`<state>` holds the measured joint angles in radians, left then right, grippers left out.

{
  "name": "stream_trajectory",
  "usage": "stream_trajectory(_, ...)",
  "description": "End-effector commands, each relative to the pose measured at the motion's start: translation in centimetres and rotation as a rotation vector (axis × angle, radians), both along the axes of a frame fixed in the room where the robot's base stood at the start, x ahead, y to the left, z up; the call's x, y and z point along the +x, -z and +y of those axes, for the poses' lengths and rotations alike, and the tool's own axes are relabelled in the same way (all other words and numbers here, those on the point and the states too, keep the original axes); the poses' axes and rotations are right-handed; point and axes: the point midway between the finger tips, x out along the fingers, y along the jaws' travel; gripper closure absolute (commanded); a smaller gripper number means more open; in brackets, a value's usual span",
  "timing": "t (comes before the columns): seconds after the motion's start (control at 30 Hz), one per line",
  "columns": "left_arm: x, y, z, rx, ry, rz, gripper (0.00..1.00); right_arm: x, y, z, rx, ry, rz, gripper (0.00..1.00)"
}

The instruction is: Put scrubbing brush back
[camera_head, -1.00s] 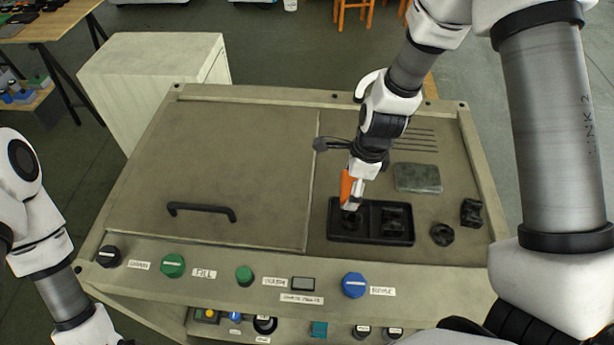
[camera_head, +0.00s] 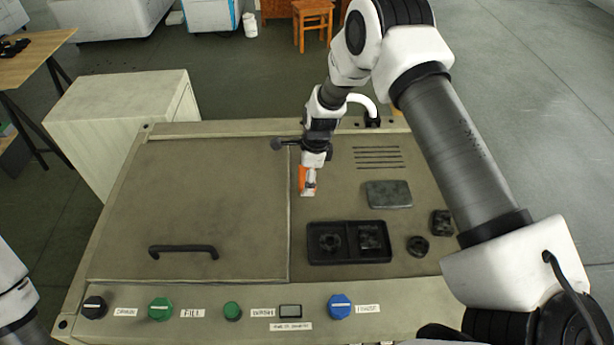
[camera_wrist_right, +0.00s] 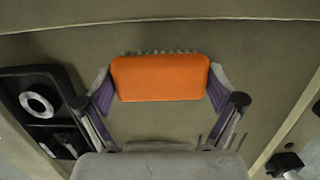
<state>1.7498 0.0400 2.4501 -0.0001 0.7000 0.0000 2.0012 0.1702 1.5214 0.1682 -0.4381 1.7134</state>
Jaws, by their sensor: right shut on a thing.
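The scrubbing brush (camera_wrist_right: 160,78) has an orange back, with pale bristles along its far edge in the right wrist view. My right gripper (camera_wrist_right: 160,85) is shut on it, one finger at each short end. In the head view the orange brush (camera_head: 301,178) is over the panel's top, left of the slots and behind the black tray (camera_head: 320,257). I cannot tell whether it touches the surface. My left gripper is out of the head view; only part of my left arm shows at the lower left.
The tray holds two dark parts. A dark grey block (camera_head: 388,194), a black ring (camera_head: 418,246) and a black part (camera_head: 441,222) lie to the right. A lid with a black handle (camera_head: 183,249) fills the left. Knobs (camera_head: 339,306) line the front.

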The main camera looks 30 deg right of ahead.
Motion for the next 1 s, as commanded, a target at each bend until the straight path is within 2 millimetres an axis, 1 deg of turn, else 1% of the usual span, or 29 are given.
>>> stream_trajectory(0.03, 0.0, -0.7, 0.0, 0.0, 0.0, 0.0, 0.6, 0.0, 0.5, 0.0, 0.0, 0.002, 0.002, 0.45)
stream_trajectory(0.13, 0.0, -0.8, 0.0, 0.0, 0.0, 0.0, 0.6, 0.0, 1.5, 0.0, 0.0, 0.0, -0.001, 0.45)
stream_trajectory(0.43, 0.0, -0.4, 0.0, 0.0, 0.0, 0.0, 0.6, 0.0, 2.0, 0.0, 0.0, 0.0, -0.001, 0.45)
stream_trajectory(0.47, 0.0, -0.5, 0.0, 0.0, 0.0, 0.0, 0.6, 0.0, 1.9, 0.0, 0.0, 0.0, -0.002, 0.0)
stream_trajectory(0.8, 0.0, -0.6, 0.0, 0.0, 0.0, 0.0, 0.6, 0.0, 1.8, 0.0, 0.0, 0.0, -0.002, 0.0)
stream_trajectory(0.87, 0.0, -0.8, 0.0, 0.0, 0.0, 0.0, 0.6, 0.0, 1.3, 0.0, 0.0, 0.0, -0.002, 0.0)
stream_trajectory(0.93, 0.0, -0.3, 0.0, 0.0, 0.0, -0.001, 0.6, 0.0, 0.8, -0.1, 0.0, 0.0, -0.005, 0.0)
stream_trajectory(1.0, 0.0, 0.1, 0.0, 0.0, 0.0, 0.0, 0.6, 0.0, -0.5, -0.3, 0.001, 0.001, -0.006, 0.0)
